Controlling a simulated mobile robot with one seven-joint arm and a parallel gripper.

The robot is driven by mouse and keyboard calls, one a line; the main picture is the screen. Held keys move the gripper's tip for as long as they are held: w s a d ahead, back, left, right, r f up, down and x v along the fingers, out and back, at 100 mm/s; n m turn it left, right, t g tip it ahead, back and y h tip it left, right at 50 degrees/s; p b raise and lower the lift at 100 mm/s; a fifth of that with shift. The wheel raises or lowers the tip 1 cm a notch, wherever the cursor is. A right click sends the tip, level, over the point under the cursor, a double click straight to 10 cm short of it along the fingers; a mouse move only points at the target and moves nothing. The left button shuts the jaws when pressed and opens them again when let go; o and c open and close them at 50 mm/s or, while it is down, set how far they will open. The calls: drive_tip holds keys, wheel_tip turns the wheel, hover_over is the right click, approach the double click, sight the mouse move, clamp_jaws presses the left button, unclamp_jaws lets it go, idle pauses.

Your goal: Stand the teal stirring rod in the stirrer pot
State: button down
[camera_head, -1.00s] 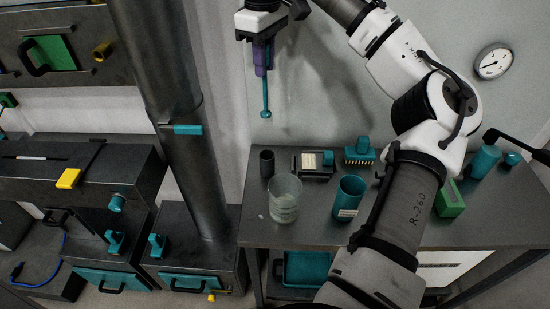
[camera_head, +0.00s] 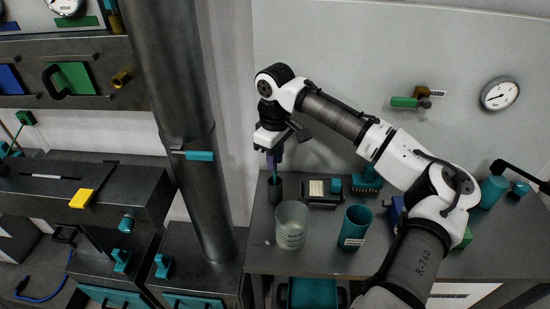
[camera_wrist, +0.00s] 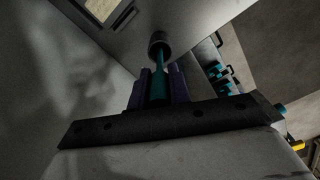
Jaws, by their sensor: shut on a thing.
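My gripper (camera_head: 274,158) points down with its purple fingers shut on the upper part of the teal stirring rod (camera_head: 274,172). The rod hangs about upright over the small dark stirrer pot (camera_head: 275,190), at the back left of the bench. In the wrist view the rod (camera_wrist: 158,88) runs from between the fingers to the mouth of the pot (camera_wrist: 158,40). The rod's lower end is at or inside the mouth; its tip is hidden, so I cannot tell how deep it is.
A clear beaker (camera_head: 292,228) stands in front of the pot and a teal cup (camera_head: 355,229) to its right. A dark device with a pale panel (camera_head: 317,190) and a teal brush-like thing (camera_head: 368,180) stand close right. A thick column (camera_head: 190,110) rises at the left.

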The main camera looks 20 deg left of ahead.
drive_tip(key=shift+f, duration=0.6)
drive_tip(key=c, duration=1.3)
unclamp_jaws()
drive_tip(key=shift+f, duration=0.15)
wheel_tip(320, 180, up, 12)
drive_tip(key=shift+r+b, duration=0.2)
drive_tip(key=shift+b, duration=1.05)
